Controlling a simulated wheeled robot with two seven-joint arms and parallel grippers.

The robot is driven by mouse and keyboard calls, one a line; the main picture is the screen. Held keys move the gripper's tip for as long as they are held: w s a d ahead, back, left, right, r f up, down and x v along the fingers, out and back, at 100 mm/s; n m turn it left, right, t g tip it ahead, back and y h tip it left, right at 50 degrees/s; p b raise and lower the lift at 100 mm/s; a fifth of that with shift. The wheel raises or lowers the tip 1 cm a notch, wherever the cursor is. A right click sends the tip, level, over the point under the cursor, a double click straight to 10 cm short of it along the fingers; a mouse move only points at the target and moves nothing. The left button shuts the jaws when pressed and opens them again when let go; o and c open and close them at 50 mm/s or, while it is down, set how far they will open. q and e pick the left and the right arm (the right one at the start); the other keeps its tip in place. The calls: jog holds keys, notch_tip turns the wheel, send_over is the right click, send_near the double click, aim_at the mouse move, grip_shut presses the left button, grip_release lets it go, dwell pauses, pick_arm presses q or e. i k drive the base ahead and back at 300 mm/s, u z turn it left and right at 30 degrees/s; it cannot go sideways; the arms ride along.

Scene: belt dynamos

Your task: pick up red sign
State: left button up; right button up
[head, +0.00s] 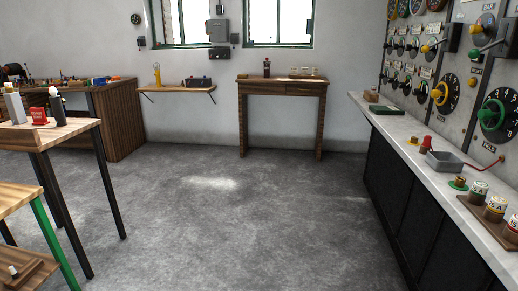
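A small red sign (39,117) with pale lettering too small to read stands upright on a tall wooden-topped table (62,131) at the left. Neither of my grippers is in view. Nothing is seen touching the sign.
A lower wooden table with a green leg (52,240) is at the bottom left. A cluttered workbench (122,118) stands behind. A long grey counter (420,152) under a panel of dials runs along the right. The middle floor (240,215) is clear.

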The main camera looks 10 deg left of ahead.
aim_at(39, 118)
jog(key=u, duration=0.25)
jog(key=i, duration=2.65)
jog(key=u, duration=0.95)
jog(key=i, duration=1.9)
jog(key=u, duration=1.1)
